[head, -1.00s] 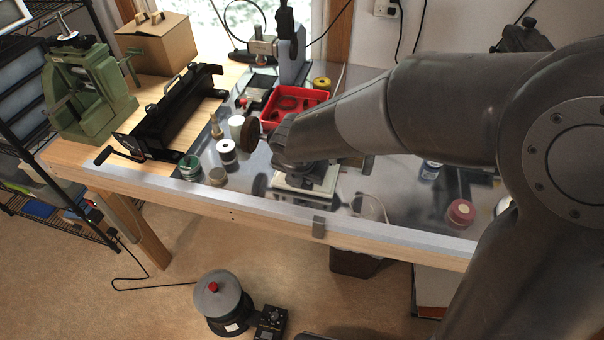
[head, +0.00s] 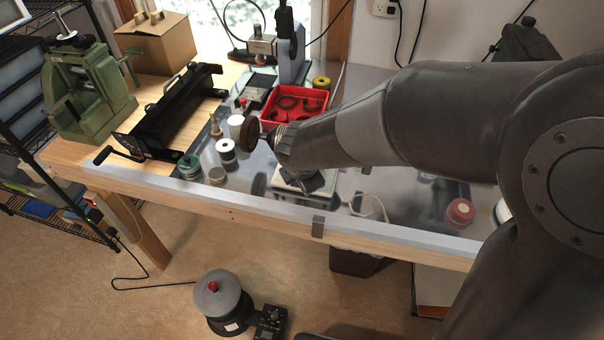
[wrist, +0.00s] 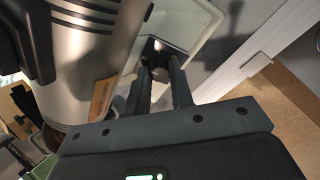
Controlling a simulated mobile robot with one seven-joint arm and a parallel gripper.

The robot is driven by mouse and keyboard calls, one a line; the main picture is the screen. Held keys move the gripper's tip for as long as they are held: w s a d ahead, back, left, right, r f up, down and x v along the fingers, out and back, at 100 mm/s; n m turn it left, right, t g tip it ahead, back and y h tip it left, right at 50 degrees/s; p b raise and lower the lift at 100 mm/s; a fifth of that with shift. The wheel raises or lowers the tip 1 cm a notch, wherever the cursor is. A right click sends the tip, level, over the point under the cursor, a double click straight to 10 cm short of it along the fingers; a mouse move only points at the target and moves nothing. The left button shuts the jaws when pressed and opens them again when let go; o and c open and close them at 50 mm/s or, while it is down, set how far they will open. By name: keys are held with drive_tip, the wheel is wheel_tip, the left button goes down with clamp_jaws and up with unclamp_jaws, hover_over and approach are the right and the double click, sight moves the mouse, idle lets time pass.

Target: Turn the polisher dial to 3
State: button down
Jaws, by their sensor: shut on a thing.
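The polisher stands at the front of the bench, mostly hidden behind my arm in the head view. Its brown wheel (head: 250,133) sticks out to the left and its pale base (head: 284,184) shows below my wrist. In the wrist view, its silver motor body (wrist: 85,60) fills the left and its pale base (wrist: 205,22) lies beyond the fingers. My gripper (wrist: 160,72) is shut on the dark dial (wrist: 158,48) at the base; it also shows in the head view (head: 316,184). The dial's marks and pointer are not readable.
Spools and jars (head: 226,151) stand left of the polisher, and a red tray (head: 290,100) lies behind it. A black metal tool (head: 175,115) and a green press (head: 85,90) are farther left. A red-lidded jar (head: 460,212) stands at the right. The bench's front edge (head: 240,206) is close.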

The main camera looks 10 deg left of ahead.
idle(0.5)
drive_tip(key=c, duration=1.3)
unclamp_jaws()
drive_tip(key=shift+o, duration=0.2)
